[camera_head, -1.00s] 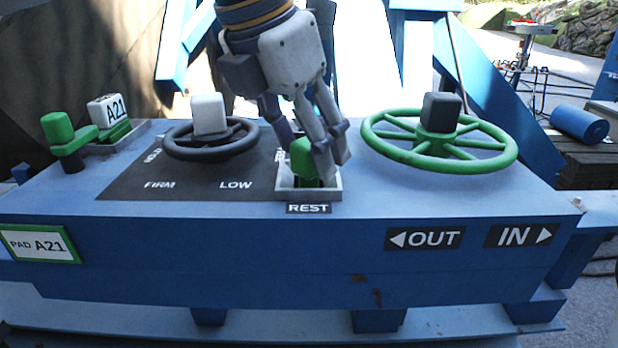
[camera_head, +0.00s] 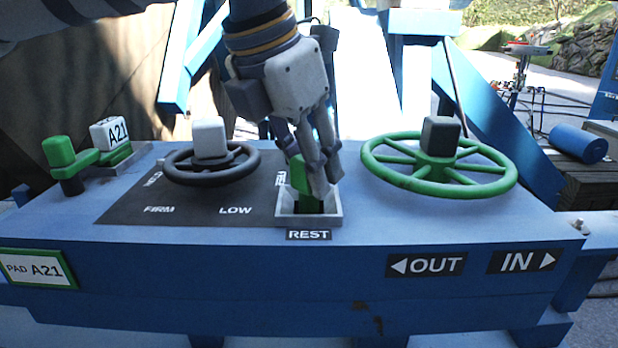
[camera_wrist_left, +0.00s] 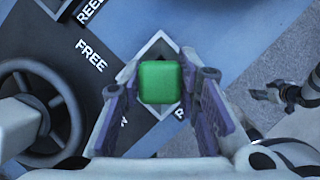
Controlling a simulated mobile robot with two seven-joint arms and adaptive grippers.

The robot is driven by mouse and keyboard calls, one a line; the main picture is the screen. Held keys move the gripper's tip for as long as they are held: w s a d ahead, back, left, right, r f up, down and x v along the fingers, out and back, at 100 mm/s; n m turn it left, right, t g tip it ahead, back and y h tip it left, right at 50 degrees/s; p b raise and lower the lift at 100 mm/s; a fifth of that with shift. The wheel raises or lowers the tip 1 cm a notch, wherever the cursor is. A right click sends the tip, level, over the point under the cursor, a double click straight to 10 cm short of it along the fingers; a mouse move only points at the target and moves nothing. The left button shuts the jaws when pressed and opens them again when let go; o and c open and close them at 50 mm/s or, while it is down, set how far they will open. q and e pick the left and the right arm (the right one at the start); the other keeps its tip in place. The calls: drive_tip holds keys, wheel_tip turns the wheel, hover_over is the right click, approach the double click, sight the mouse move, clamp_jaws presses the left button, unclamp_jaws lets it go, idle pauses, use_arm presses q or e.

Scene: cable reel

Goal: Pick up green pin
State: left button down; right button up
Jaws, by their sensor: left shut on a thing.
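The green pin (camera_head: 301,178) stands in the square grey holder (camera_head: 336,204) marked REST on the blue console. My left gripper (camera_head: 311,181) comes down from above and is shut on the pin's green upper part. In the left wrist view the square green top of the pin (camera_wrist_left: 160,82) lies between the two fingers. The pin's lower end is still within the holder's walls and partly hidden by them and the fingers. What looks like my right gripper (camera_wrist_left: 285,93) shows small and dark at the right of the wrist view; its fingers are unclear.
A dark handwheel (camera_head: 212,176) with a white knob is left of the holder, and a green handwheel (camera_head: 440,181) is to its right. A green lever (camera_head: 62,152) and a white A21 block (camera_head: 108,133) stand at the far left.

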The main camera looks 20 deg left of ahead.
use_arm(q)
wheel_tip(320, 180, up, 17)
drive_tip(key=shift+s+f, duration=0.1)
idle(1.0)
